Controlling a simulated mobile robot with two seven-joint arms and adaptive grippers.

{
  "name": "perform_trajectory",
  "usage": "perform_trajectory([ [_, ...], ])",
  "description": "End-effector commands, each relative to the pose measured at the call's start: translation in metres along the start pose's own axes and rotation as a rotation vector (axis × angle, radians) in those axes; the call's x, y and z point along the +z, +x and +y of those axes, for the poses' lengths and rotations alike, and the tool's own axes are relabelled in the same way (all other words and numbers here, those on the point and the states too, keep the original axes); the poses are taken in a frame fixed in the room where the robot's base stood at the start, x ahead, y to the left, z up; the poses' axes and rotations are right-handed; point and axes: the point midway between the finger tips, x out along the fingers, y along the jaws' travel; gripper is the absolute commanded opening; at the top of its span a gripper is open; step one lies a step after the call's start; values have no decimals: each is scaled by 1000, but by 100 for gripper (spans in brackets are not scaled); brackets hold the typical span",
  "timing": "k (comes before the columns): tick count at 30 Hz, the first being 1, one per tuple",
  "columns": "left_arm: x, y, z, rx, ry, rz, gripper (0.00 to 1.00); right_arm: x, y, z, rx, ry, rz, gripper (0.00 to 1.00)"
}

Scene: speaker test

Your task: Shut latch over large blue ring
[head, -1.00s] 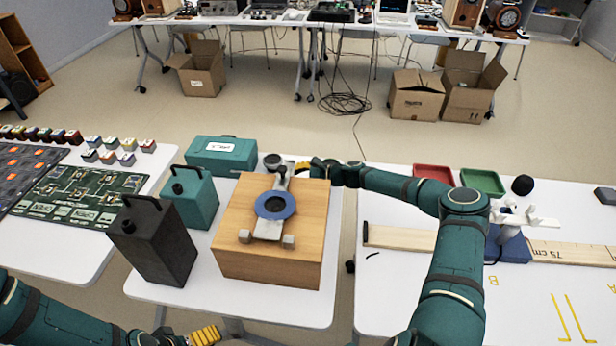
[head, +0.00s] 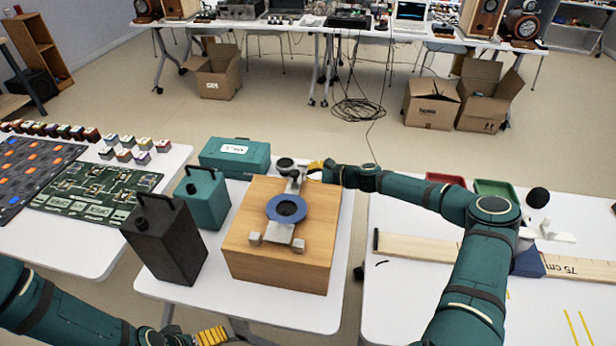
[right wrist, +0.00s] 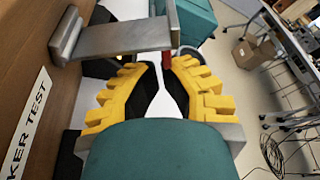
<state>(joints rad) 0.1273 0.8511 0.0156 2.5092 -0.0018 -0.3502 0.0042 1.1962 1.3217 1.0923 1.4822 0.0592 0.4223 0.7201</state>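The large blue ring (head: 271,209) lies flat on top of a wooden box (head: 278,263), around a dark round centre. A grey metal latch bar (head: 294,185) reaches from the ring's far side to the box's back edge, near a dark round knob (head: 285,162). A grey metal piece also shows close up in the right wrist view (right wrist: 125,40). My right gripper (head: 318,167) is at the box's back right edge, beside the latch. Its yellow fingers (right wrist: 166,68) are partly apart with nothing clearly between them. My left gripper (head: 211,336) is low in front; its opening is unclear.
A black canister (head: 165,245), a teal canister (head: 205,203) and a teal case (head: 233,160) stand left of the box. A wooden ruler board (head: 420,247) lies on the right table. A floor gap separates the tables.

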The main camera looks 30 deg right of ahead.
Motion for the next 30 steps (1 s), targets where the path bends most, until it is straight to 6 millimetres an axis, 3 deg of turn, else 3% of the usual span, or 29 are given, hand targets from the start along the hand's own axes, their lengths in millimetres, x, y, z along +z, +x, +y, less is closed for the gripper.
perform_trajectory([
  [20,-1,11,-4,0,1,5,100,10,-4,-8,-67,-192,-1,0],
  [25,-2,15,-6,0,1,8,100,20,-7,-13,-119,-335,-1,0],
  [30,-2,13,-5,0,1,8,100,32,-11,-18,-118,-343,0,0],
])
